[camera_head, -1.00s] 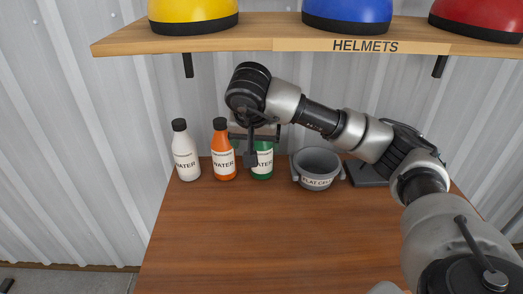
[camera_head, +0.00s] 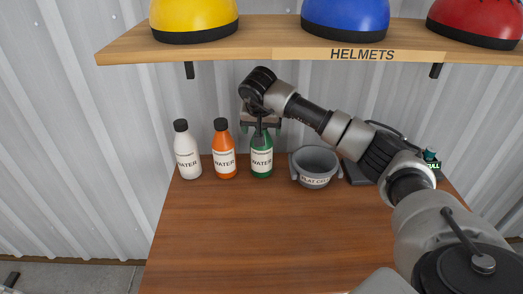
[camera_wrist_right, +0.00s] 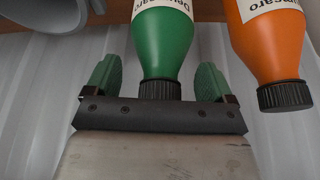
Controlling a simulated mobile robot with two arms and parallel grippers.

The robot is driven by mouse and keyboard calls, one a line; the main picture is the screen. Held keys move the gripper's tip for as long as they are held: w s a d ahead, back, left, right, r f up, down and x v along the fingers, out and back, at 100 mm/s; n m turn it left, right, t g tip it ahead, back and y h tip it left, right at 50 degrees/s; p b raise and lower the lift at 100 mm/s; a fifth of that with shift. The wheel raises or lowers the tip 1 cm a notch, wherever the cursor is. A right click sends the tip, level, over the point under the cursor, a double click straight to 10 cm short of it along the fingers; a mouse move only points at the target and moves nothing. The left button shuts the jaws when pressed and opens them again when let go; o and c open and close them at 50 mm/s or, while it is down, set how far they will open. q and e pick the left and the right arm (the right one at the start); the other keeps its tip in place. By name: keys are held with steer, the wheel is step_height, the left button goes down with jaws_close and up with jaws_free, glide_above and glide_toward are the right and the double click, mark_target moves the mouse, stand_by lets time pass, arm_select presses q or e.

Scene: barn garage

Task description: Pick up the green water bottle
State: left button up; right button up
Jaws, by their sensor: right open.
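The green water bottle (camera_head: 262,160) stands upright on the wooden table, at the right end of a row of bottles. Its neck and black cap are partly hidden in the head view by my right gripper (camera_head: 261,122). In the right wrist view the green bottle (camera_wrist_right: 165,42) has its black cap between the two green-padded fingers of my right gripper (camera_wrist_right: 158,82). The fingers are open, with a gap on each side of the bottle's neck. My left gripper is not in view.
An orange bottle (camera_head: 224,160) stands close to the left, also in the wrist view (camera_wrist_right: 268,45), with a white bottle (camera_head: 187,160) beyond. A grey pot (camera_head: 315,167) is at the right. A helmet shelf (camera_head: 280,50) hangs above. The table front (camera_head: 250,240) is clear.

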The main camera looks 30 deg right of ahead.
steer(key=shift+w+f, duration=0.1)
steer(key=shift+f, duration=0.25)
steer(key=shift+c, duration=0.4)
steer(key=shift+r, duration=0.1)
jaws_close()
